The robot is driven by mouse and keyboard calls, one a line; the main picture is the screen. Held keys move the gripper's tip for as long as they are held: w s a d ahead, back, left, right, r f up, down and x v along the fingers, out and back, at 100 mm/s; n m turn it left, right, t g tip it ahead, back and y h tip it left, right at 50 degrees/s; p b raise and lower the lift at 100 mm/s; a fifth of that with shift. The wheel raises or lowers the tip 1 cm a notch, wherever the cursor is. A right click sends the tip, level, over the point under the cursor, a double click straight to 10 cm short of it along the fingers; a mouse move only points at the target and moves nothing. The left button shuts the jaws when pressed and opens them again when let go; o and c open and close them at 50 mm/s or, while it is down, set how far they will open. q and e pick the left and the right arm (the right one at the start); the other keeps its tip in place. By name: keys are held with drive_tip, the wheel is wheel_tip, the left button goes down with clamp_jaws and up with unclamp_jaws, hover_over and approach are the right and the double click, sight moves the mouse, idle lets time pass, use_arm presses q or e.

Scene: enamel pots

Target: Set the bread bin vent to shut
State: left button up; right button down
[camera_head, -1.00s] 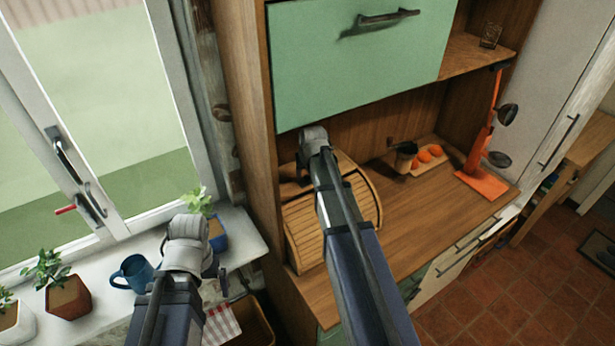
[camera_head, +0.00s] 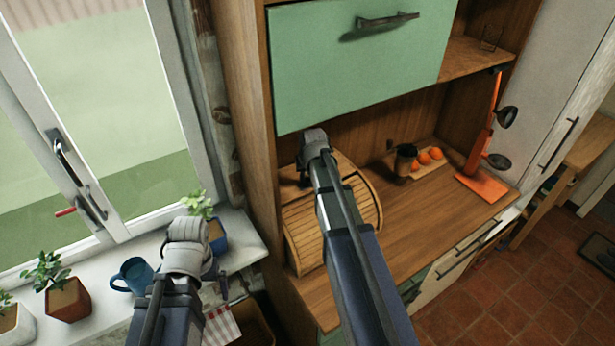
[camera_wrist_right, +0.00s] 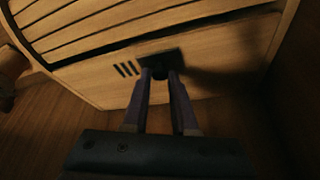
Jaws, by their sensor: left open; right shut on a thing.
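The wooden bread bin (camera_head: 305,237), with a slatted roll front, stands on the cabinet counter in the head view. In the right wrist view its side panel (camera_wrist_right: 210,72) faces me, with dark vent slots (camera_wrist_right: 126,69) showing left of a small black vent slider (camera_wrist_right: 162,57). My right gripper (camera_wrist_right: 161,73) is shut on that slider; in the head view its fingers are mostly hidden behind my wrist. The slider covers part of the panel, so I cannot tell whether more slots lie under it. My left gripper (camera_head: 221,277) is open and empty near the windowsill.
A dark cup (camera_head: 405,160) and a board with oranges (camera_head: 436,154) are further right on the counter. An orange stand (camera_head: 482,184) holds ladles. A blue mug (camera_head: 133,274) and potted plants (camera_head: 68,299) line the sill. The counter's front middle is clear.

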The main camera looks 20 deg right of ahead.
idle(0.8)
drive_tip(key=d, duration=0.4)
drive_tip(key=shift+w+d, duration=0.35)
drive_tip(key=shift+d, duration=0.05)
drive_tip(key=shift+a, duration=0.1)
drive_tip(key=c, duration=1.2)
unclamp_jaws()
drive_tip(key=o, duration=0.5)
drive_tip(key=shift+r, duration=0.1)
